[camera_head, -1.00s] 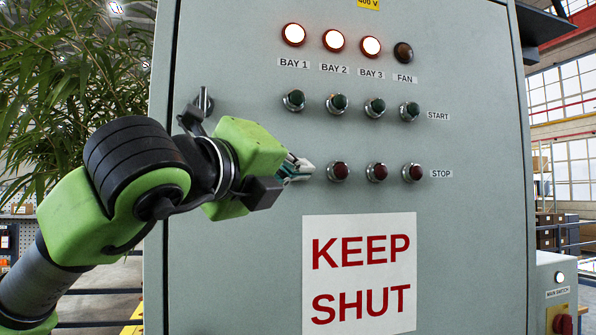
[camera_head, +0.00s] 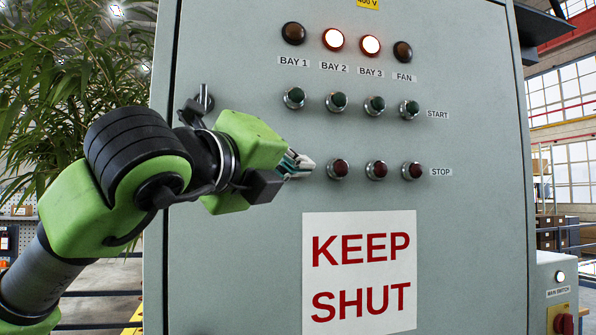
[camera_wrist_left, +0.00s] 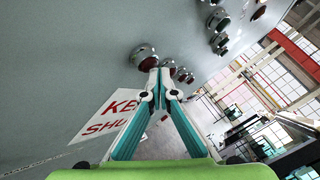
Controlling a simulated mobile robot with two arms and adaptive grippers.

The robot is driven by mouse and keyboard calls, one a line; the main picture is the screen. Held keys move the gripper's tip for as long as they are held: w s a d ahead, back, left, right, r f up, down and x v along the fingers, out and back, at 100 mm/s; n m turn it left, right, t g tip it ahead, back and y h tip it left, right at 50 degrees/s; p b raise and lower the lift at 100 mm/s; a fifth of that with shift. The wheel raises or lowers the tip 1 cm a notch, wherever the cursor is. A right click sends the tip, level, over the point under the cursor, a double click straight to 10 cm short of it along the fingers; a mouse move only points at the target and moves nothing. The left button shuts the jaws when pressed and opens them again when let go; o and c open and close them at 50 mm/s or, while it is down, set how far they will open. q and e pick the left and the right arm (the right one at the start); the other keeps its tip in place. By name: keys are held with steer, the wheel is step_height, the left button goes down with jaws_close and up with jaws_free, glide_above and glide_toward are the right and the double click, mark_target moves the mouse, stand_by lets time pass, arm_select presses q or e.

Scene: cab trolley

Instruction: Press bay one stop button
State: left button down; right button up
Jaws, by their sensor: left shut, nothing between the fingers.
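The bay 1 stop button is hidden behind my gripper in the head view. In the left wrist view it is the nearest red button (camera_wrist_left: 148,62) in a metal collar, right at the fingertips; I cannot tell whether they touch it. My left gripper (camera_head: 303,165) is shut and empty, and it also shows in the left wrist view (camera_wrist_left: 159,82). The BAY 1 lamp (camera_head: 294,33) is dark. The BAY 2 lamp (camera_head: 333,39) and BAY 3 lamp (camera_head: 370,46) are lit; the FAN lamp (camera_head: 403,52) is dark. My right gripper is not in view.
Other red stop buttons (camera_head: 376,171) continue the row to the right. A row of green start buttons (camera_head: 336,102) sits above. A cabinet handle (camera_head: 204,98) stands out behind my wrist. A KEEP SHUT sign (camera_head: 359,302) is below, and a main switch (camera_head: 562,323) is at lower right.

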arm_select(q)
steer(key=shift+s+d, duration=0.15)
steer(key=shift+s, duration=0.35)
steer(key=shift+b, duration=0.35)
steer(key=s+b, duration=0.1)
steer(key=s+d+b, duration=0.1)
steer(key=s, duration=0.1)
steer(key=s+b, duration=0.1)
steer(key=shift+s+d, duration=0.25)
steer(key=shift+s, duration=0.1)
steer(key=shift+f, duration=0.1)
